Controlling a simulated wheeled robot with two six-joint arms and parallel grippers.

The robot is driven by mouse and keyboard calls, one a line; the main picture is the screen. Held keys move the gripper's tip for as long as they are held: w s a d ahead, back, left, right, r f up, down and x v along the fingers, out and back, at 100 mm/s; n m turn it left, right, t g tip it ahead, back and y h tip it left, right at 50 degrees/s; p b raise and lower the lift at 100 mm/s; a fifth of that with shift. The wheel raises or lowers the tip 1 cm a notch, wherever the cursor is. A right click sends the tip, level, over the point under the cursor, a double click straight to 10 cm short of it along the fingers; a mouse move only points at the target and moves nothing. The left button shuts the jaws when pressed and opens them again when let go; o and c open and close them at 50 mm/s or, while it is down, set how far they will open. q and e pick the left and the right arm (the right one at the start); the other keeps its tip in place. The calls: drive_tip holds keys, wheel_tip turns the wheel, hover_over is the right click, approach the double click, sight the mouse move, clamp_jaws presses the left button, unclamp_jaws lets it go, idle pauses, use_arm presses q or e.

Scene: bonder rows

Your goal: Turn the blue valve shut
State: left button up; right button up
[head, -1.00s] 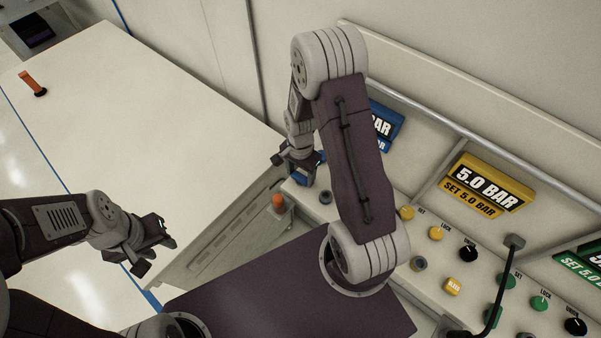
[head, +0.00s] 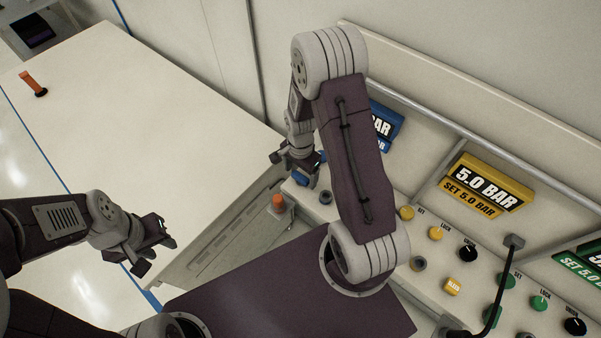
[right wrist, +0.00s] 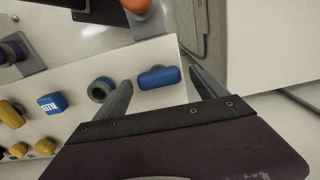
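The blue valve (right wrist: 160,77) is an oblong handle on the pale panel in the right wrist view. Its long side runs roughly across the picture. My right gripper (right wrist: 160,76) is open, with one finger on each side of the handle; whether they touch it I cannot tell. In the head view the blue valve (head: 300,179) shows just below my right gripper (head: 297,163), partly hidden by it. My left gripper (head: 154,252) is open and empty, over the floor near the bench's front edge.
A blue gauge sign (head: 386,122) is partly hidden behind my right arm. A yellow sign (head: 486,187) reads 5.0 BAR. A grey-ringed knob (right wrist: 101,90) sits close beside the valve. An orange-topped part (head: 278,202) stands below the panel. The white bench (head: 150,120) is mostly clear.

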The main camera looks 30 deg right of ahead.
sight(301, 176)
drive_tip(key=shift+r, duration=0.1)
wheel_tip(301, 176, up, 9)
drive_tip(key=shift+b, duration=0.35)
idle(0.3)
